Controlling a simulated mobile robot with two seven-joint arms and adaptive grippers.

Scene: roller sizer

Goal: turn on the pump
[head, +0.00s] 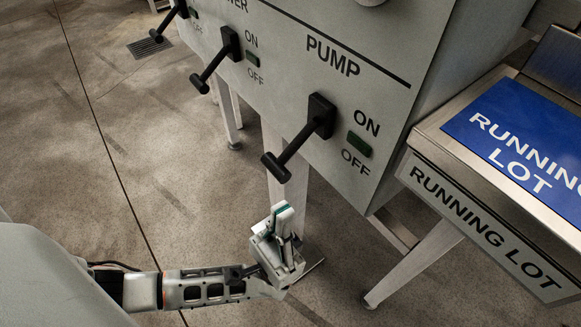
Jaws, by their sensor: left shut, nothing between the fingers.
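The pump switch is a black lever (298,142) on the grey panel (392,105), under the word PUMP. Its arm slants down and left from its mount, ending in a crossbar handle. ON is printed above OFF to its right, with a small dark green lamp (359,144) between them; I cannot tell if it is lit. My left gripper (284,210) is below the handle in the picture, pointing up, shut and empty. It appears apart from the lever. My right gripper is out of view.
Two similar black levers, one under a partly cut-off label (217,60) and one at the top edge (168,22), are farther left on the panel. A metal table marked RUNNING LOT (485,225) stands at right. Open floor lies left of the panel.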

